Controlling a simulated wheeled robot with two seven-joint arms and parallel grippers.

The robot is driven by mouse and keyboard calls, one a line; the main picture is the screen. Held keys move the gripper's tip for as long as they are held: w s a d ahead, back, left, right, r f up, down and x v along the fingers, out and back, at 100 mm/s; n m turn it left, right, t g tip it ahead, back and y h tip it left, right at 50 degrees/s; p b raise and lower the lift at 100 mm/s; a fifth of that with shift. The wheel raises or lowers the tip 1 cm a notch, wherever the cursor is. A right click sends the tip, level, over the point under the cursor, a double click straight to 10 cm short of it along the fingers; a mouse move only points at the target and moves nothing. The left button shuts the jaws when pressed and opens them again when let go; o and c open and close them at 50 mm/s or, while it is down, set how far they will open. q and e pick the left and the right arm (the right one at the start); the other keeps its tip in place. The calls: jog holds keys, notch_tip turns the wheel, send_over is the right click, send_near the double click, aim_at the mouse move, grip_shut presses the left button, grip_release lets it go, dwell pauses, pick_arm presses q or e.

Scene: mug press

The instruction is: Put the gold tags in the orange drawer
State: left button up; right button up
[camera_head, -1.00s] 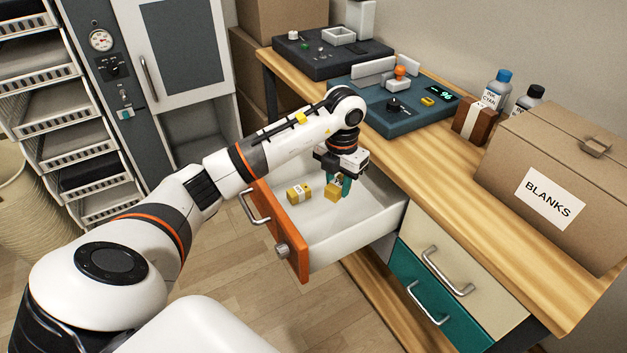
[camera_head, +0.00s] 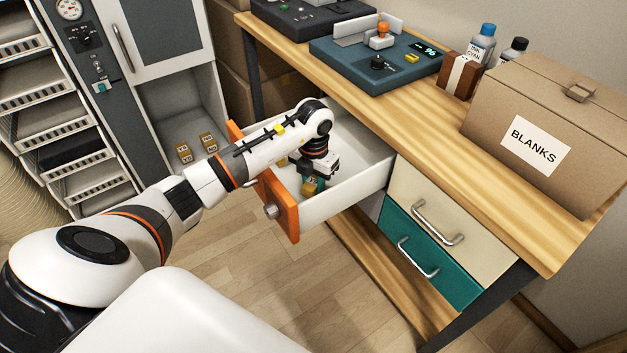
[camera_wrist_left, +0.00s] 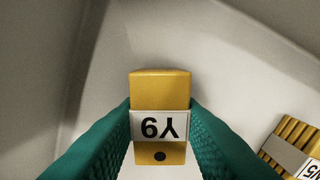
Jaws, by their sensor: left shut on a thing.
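The orange-fronted drawer (camera_head: 287,213) stands open, its white inside showing. My left gripper (camera_head: 312,181) is inside it, near the orange front, pointing down. It is shut on a gold tag (camera_head: 309,188). A second gold tag (camera_wrist_left: 297,143) lies on the drawer floor, cut off at the right. My arm mostly hides it in the head view. I cannot tell whether the held tag touches the floor. My right gripper is not in view.
Two more gold tags (camera_head: 184,152) (camera_head: 208,142) sit in the cabinet's open lower compartment. A yellow piece (camera_head: 412,58) is on the teal device (camera_head: 345,70) on the workbench. A BLANKS box (camera_head: 540,110) stands at right. Cream and teal drawers below are shut.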

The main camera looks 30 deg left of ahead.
aim_at(314, 182)
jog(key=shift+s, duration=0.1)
pick_arm(q)
jog(key=o, duration=1)
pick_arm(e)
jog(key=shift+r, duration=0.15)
pick_arm(q)
jog(key=shift+r, duration=0.1)
notch_tip(314, 182, up, 12)
jog(key=shift+p, duration=0.6)
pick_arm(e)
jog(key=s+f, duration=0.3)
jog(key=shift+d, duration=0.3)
pick_arm(q)
jog(key=shift+r, duration=0.1)
